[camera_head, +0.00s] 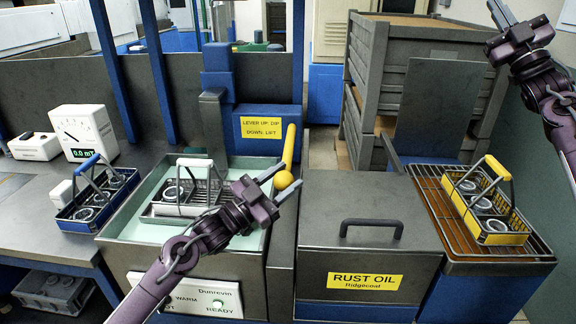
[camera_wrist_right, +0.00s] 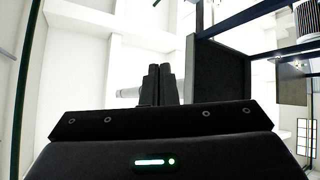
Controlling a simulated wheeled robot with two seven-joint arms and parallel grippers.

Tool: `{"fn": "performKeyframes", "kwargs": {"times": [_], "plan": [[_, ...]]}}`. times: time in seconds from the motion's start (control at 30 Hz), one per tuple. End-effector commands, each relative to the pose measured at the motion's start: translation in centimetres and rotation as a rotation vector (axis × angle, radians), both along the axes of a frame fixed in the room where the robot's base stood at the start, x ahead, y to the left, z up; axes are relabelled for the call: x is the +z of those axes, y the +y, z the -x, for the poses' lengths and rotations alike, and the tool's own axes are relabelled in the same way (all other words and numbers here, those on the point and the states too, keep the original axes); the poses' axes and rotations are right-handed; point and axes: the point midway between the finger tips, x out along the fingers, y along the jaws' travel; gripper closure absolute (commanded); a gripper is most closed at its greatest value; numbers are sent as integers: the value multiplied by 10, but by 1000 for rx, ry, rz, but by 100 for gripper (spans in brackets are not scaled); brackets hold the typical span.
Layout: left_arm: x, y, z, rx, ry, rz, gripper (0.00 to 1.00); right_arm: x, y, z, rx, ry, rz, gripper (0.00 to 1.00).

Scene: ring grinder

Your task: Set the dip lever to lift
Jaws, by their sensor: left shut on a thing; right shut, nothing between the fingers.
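The dip lever (camera_head: 290,146) is a yellow bar with a round yellow knob at its lower end. It slopes down in front of the blue box on the dip tank. A yellow label (camera_head: 262,128) there reads lever up dip, down lift. My left gripper (camera_head: 289,177) is shut on the lever's knob end, one finger on each side. A grey basket (camera_head: 195,163) with a white handle and rings sits in the tank (camera_head: 125,226) of pale green liquid. My right gripper (camera_head: 500,12) is raised at the upper right, shut and empty; its closed fingers show in the right wrist view (camera_wrist_right: 158,84).
A blue basket (camera_head: 92,190) of rings stands left of the tank, near a white meter (camera_head: 84,133). Right of the lever is the closed rust oil box (camera_head: 365,205) with a dark handle. A yellow basket (camera_head: 482,200) stands on a rack (camera_head: 435,190) farther right.

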Motion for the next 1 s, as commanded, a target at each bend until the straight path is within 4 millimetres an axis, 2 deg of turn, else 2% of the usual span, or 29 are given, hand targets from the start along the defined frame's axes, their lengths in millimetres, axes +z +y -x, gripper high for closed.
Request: {"fn": "performKeyframes", "kwargs": {"times": [0.03,0.1,0.17,0.2,0.3,0.4,0.53,0.6,0.7,0.8,1.0], "plan": [[-1,1,-1,3,4,0,98,14,46,7,107,16,61,100],[-1,1,-1,3,4,0,98,19,106,17,251,66,139,100],[-1,1,-1,3,4,1,98,15,154,28,365,126,207,100],[-1,1,-1,3,4,1,98,9,183,36,434,174,254,100],[0,1,-1,3,3,0,98,-17,248,58,589,318,369,100],[0,1,-1,3,3,0,98,-56,298,83,709,499,480,100],[0,2,-1,4,2,1,98,-116,335,114,800,756,596,100],[0,2,-1,4,2,1,98,-147,344,128,824,886,642,100],[0,2,-1,4,1,1,98,-181,347,144,831,1038,684,100],[0,2,-1,4,1,1,98,-204,346,154,828,1141,705,100],[0,2,-1,5,1,1,98,-224,352,160,825,1211,718,100]]}}
